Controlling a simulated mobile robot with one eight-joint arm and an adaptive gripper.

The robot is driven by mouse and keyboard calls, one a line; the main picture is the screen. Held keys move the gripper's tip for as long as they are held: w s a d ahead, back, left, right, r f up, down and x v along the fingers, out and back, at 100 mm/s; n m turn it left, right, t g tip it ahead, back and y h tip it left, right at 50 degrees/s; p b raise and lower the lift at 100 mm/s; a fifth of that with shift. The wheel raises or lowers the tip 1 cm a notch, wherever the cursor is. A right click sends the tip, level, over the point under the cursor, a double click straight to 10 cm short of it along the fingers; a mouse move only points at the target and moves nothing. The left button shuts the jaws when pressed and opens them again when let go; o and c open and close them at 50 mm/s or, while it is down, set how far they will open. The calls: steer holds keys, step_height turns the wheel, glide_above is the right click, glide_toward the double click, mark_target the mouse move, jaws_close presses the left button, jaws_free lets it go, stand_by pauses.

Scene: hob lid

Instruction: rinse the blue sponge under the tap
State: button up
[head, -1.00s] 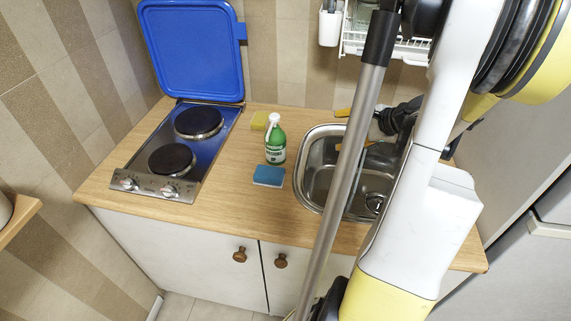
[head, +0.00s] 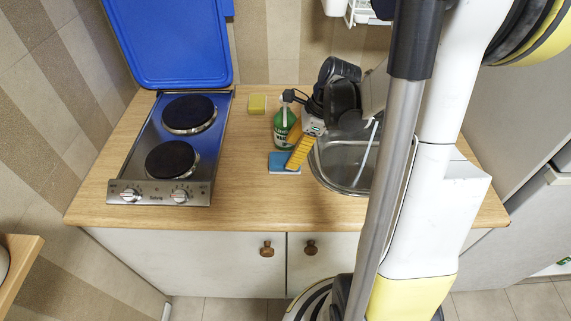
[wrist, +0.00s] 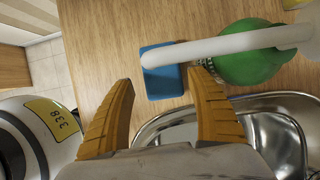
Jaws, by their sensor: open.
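The blue sponge (head: 280,168) lies flat on the wooden counter, left of the sink and in front of the green bottle. It also shows in the wrist view (wrist: 163,82), beyond and between my fingertips, with a white tube crossing over one end. My gripper (head: 297,158) is open and empty, its orange fingers pointing down toward the sponge; both fingers show in the wrist view (wrist: 161,82). I cannot tell the remaining height. The steel sink (head: 345,165) is partly hidden by my arm. I cannot make out the tap for certain.
The green bottle (head: 281,130) stands right beside the sponge and my gripper. A yellow sponge (head: 257,103) lies farther back. The hob (head: 165,150) with its raised blue lid (head: 168,40) is at left. Counter between hob and sponge is clear.

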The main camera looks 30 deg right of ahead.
mark_target(287, 158)
steer(key=b+x, duration=0.2)
steer(key=x, duration=0.3)
steer(key=shift+w+f+b, duration=0.1)
steer(key=shift+w+b, duration=0.15)
steer(key=shift+b, duration=0.05)
steer(key=c, duration=0.8)
steer(key=shift+o, duration=0.2)
